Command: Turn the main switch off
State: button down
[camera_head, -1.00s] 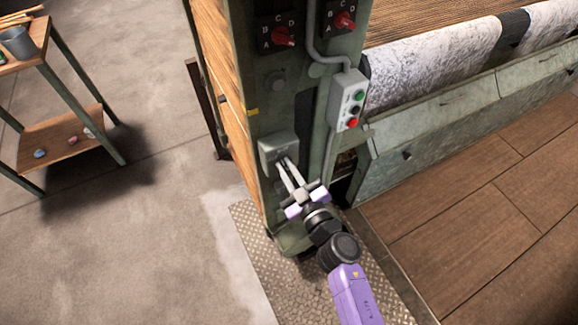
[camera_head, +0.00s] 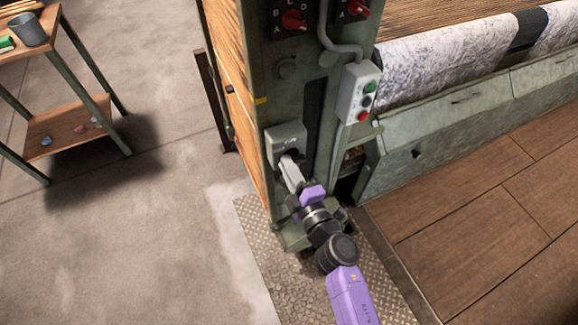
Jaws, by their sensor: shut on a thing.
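The main switch is a grey box (camera_head: 286,141) low on the green machine post, with a dark knob area at its lower front. My gripper (camera_head: 288,164) reaches up to it from below right. Its fingers are closed together at the front of the box and cover most of the switch's handle. The gripper looks turned, with its fingers seen nearly edge-on. The handle's exact position is hidden behind the fingertips.
Red rotary selectors (camera_head: 294,20) sit above. A wooden shelf table (camera_head: 70,122) with a grey cup (camera_head: 27,30) stands at left. The concrete floor between is clear.

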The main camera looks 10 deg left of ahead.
jog(key=shift+a+f+n+b, duration=0.15)
jog(key=shift+n+b, duration=0.1)
jog(key=shift+n, duration=0.5)
jog(key=shift+d+f+n+b, duration=0.1)
jog(key=shift+f+n+b, duration=0.1)
jog(key=shift+n, duration=0.55)
jog(key=c, duration=1.5)
grip_release()
jog(key=shift+o, duration=0.2)
jog(key=shift+f, duration=0.1)
jog(key=v, duration=0.7)
jog(key=shift+s+d+r+p, duration=0.25)
jog(key=shift+s+p, duration=0.1)
jog(key=shift+p, duration=0.1)
